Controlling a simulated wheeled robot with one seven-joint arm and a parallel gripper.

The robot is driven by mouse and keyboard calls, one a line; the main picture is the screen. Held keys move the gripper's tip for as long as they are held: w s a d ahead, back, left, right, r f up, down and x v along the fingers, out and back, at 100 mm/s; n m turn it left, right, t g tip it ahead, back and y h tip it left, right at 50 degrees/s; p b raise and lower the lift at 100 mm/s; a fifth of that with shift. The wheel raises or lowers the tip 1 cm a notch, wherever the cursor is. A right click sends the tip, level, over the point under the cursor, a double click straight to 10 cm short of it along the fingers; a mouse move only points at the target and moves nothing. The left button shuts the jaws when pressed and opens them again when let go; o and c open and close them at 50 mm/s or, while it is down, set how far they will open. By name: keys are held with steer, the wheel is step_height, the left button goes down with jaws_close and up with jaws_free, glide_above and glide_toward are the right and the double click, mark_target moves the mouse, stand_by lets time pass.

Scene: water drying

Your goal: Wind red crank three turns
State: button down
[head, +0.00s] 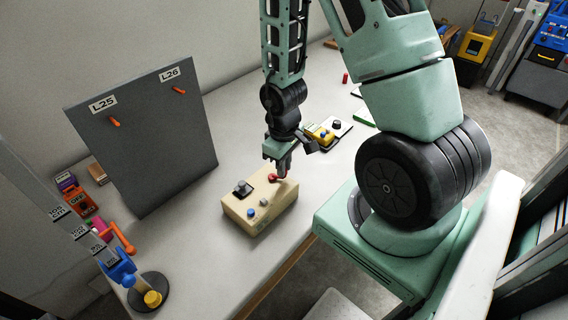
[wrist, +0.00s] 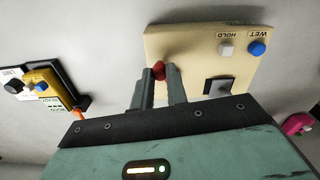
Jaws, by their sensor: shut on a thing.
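The red crank (head: 279,174) is at the back right of a beige control box (head: 238,209) on the table. My gripper (head: 283,170) reaches down to it from above, with its fingers around the red piece. In the wrist view the red crank (wrist: 159,71) shows between the tips of my two fingers (wrist: 159,77), and my gripper is shut on it. Most of the crank is hidden by the fingers, so its angle cannot be told. The box also carries a black switch (head: 242,188), a blue button (head: 251,212) and a pale button (head: 264,202).
A grey upright panel (head: 160,130) marked L25 and L26 stands to the left. A stand with a blue clamp (head: 120,271) and a yellow knob (head: 152,298) is at the front left. A yellow device (head: 319,134) lies behind my gripper. Bare table surrounds the box.

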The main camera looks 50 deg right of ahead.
stand_by(0.3)
steer(key=c, duration=1.4)
jaws_free()
steer(key=shift+w, duration=0.1)
step_height(320, 180, up, 17)
steer(key=p, duration=0.5)
steer(key=shift+r, duration=0.2)
